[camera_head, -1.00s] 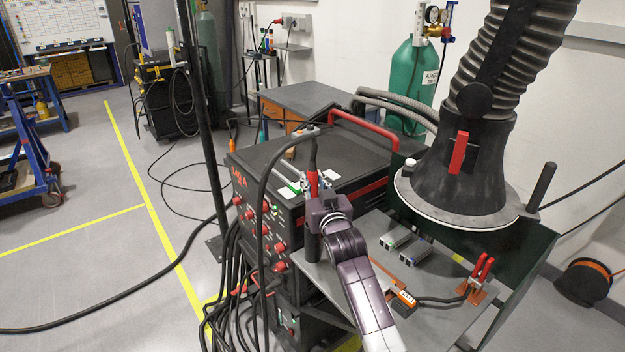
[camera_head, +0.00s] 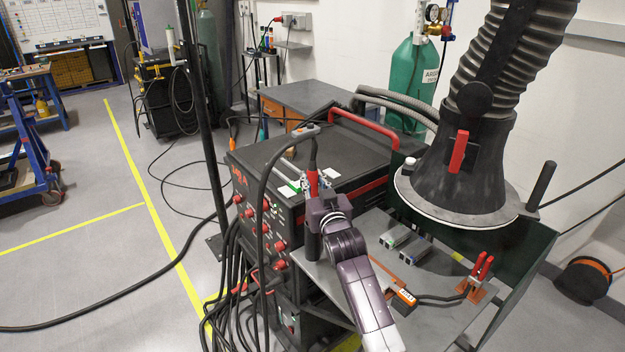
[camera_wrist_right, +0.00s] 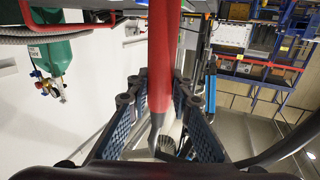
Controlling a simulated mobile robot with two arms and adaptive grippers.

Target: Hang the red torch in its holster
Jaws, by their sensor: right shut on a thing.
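The red torch (camera_head: 313,182) is in my right gripper (camera_head: 308,186), upright above the near right edge of the black machine. Its upper part is black, and a dark cable arcs down to the left from near its top. In the right wrist view the red torch (camera_wrist_right: 160,50) runs between the two blue-padded fingers of the right gripper (camera_wrist_right: 159,98), which are shut on it. My right forearm hides part of the area below the torch. I cannot make out the holster for certain. My left gripper is not in view.
The black machine (camera_head: 275,155) has red knobs and many cables on its front. A grey shelf (camera_head: 425,280) beside it holds small boxes and red-handled clamps (camera_head: 481,272). A large black extraction hood (camera_head: 460,175) stands to the right. A dark pole (camera_head: 200,120) rises left of the machine.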

